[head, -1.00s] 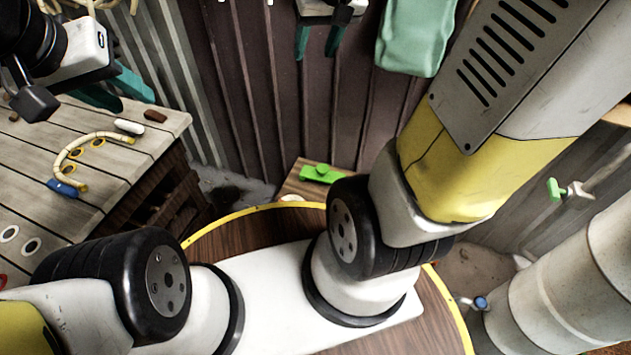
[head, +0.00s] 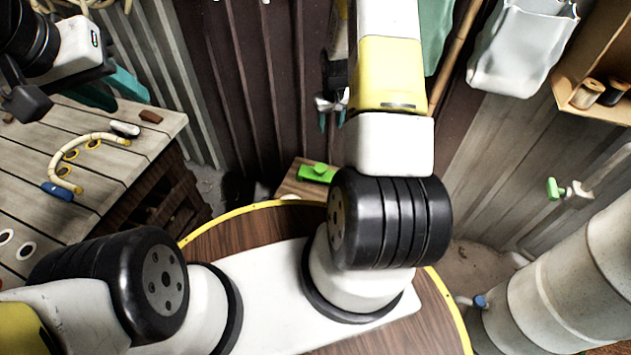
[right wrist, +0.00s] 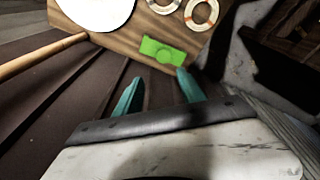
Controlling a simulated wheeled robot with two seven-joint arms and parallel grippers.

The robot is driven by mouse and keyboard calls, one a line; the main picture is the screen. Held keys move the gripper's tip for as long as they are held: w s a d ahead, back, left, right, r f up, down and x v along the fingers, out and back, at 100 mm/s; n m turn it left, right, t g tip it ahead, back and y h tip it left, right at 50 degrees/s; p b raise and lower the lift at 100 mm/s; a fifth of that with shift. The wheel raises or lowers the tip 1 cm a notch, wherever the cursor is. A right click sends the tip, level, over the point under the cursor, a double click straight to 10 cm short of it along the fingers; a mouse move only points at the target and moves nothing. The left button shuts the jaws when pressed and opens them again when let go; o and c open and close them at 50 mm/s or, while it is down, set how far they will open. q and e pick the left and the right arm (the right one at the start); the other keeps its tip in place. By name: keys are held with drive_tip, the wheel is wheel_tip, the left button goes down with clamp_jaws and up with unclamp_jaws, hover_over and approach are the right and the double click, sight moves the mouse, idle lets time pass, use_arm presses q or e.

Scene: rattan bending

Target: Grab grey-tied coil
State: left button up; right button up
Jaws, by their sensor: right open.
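Two pale ring-shaped coils lie on a wooden top at the upper edge of the right wrist view: a coil at left (right wrist: 165,6), cut by the frame edge, and a coil at right (right wrist: 201,13). Both show reddish-orange bands; I cannot make out a grey tie on either. My right gripper (right wrist: 158,92) is open and empty, its teal fingers apart, short of the wooden top. My left gripper (head: 112,92) is open and empty above the slatted table at the left.
A green block (right wrist: 163,50) sits on the wooden top (right wrist: 120,36), beside a white disc (right wrist: 95,8) and a wooden rod (right wrist: 40,56). A pale cylinder (head: 560,270) stands at right.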

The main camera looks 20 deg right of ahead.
drive_tip(key=shift+n+g, duration=0.4)
drive_tip(key=shift+g, duration=0.5)
drive_tip(key=s+f, duration=0.3)
drive_tip(key=f, duration=0.7)
drive_tip(key=s+f, duration=0.4)
drive_tip(key=f, duration=0.6)
drive_tip(key=s+d+f, duration=0.1)
drive_tip(key=s+f, duration=0.2)
drive_tip(key=f, duration=0.7)
drive_tip(key=shift+s, duration=0.2)
wheel_tip(320, 180, down, 8)
drive_tip(key=shift+w+r, duration=0.1)
drive_tip(key=shift+r, duration=0.05)
drive_tip(key=shift+c, duration=0.5)
clamp_jaws()
